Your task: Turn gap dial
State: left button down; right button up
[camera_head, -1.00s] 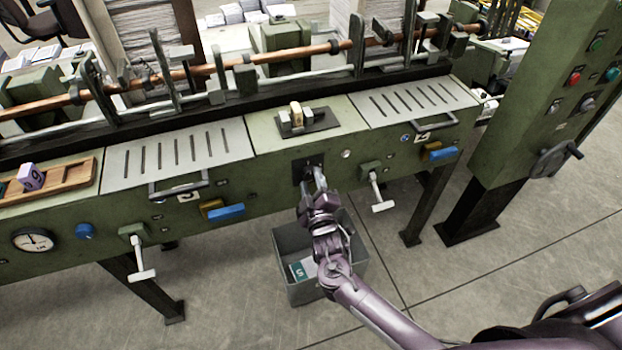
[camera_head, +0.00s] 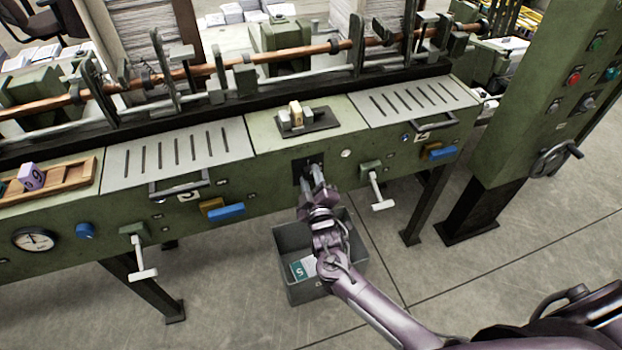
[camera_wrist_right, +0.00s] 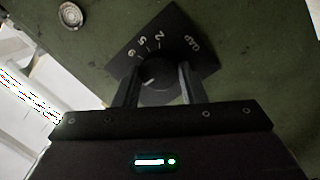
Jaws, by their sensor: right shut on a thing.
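The gap dial is a black round knob (camera_wrist_right: 158,84) on a dark square plate (camera_wrist_right: 172,38) marked GAP, 2, 5 and 9, set in the green front panel. A light pointer line on the knob shows in the right wrist view, on the side toward the 9. My right gripper (camera_wrist_right: 158,78) has one finger on each side of the knob and is shut on it. In the head view my right gripper (camera_head: 314,178) reaches the dark dial plate (camera_head: 298,172) from the front and hides most of the dial. My left gripper is not in view.
A grey bin (camera_head: 296,284) holding papers stands on the floor below my right wrist. White-handled levers (camera_head: 378,190) and blue handles (camera_head: 226,211) stick out of the panel on both sides. A control cabinet (camera_head: 530,120) stands at the right.

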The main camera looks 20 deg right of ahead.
jog(key=m, duration=0.4)
jog(key=shift+g+p, duration=0.3)
jog(key=shift+p, duration=0.1)
jog(key=m, duration=0.5)
jog(key=shift+d+r+g+y+p, duration=0.1)
jog(key=shift+g+y+p, duration=0.2)
jog(key=shift+y+p, duration=0.1)
jog(key=m, duration=0.4)
jog(key=shift+y, duration=0.4)
jog(key=m+p, duration=0.1)
jog(key=m, duration=0.3)
jog(key=shift+d+y, duration=0.1)
jog(key=shift+y, duration=0.3)
jog(key=shift+m, duration=0.4)
jog(key=o, duration=0.7)
